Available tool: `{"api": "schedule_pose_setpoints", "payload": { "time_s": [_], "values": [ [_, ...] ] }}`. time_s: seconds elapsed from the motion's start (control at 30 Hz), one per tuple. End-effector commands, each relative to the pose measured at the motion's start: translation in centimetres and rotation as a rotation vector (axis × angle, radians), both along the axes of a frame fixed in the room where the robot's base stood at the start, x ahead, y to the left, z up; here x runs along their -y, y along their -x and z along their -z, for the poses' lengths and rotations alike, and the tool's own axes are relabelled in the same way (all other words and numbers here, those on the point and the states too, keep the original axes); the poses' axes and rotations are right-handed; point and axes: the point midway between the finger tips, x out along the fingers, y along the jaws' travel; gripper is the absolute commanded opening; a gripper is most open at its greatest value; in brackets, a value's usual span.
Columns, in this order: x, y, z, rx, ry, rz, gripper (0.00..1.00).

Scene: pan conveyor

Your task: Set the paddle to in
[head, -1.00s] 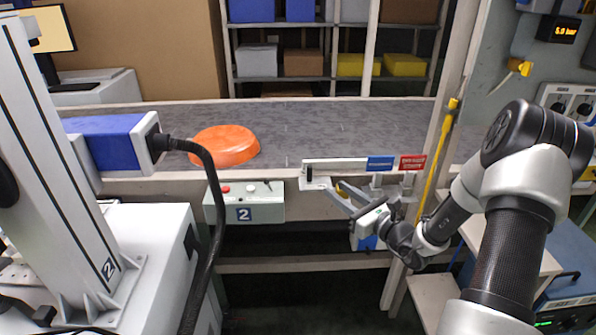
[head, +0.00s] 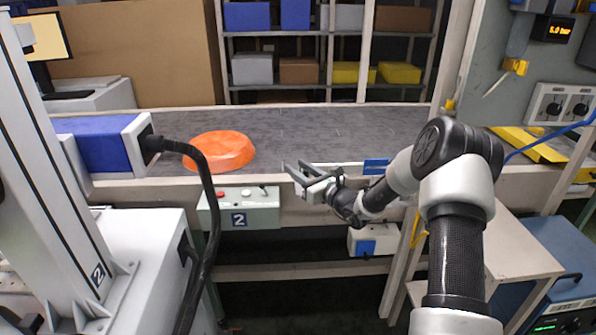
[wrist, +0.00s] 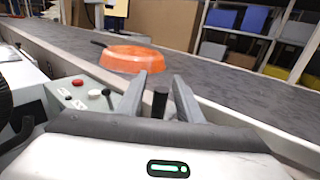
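The paddle (head: 344,169) is a pale bar along the conveyor's near edge. Its blue label (head: 376,166) shows in the head view, while my arm hides its right end. Its black upright knob (wrist: 160,102) stands between my fingers in the wrist view. My gripper (head: 295,169) is open at the left end of the paddle, its fingers apart on either side of the knob. Both fingers also show in the wrist view (wrist: 158,88), with gaps beside the knob. The knob is not clear in the head view.
An orange pan (head: 219,151) lies upside down on the grey belt (head: 320,130), left of my gripper. A control box (head: 240,208) with buttons hangs below the belt's near edge. A blue-and-white machine (head: 105,145) with a black cable stands at the left.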

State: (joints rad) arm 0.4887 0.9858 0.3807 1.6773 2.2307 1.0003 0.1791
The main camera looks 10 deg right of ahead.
Motion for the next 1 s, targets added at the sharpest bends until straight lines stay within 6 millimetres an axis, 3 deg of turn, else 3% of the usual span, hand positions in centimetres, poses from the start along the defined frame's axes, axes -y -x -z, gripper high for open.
{"api": "schedule_pose_setpoints", "payload": {
  "time_s": [0.33, 0.53, 1.0],
  "values": [
    [-0.21, -0.43, -0.03, 0.000, -0.001, 0.001, 0.33],
    [-0.20, -0.41, -0.03, 0.000, -0.001, 0.001, 0.01],
    [0.29, -0.34, 0.00, -0.001, -0.001, -0.027, 0.00]
  ]
}}
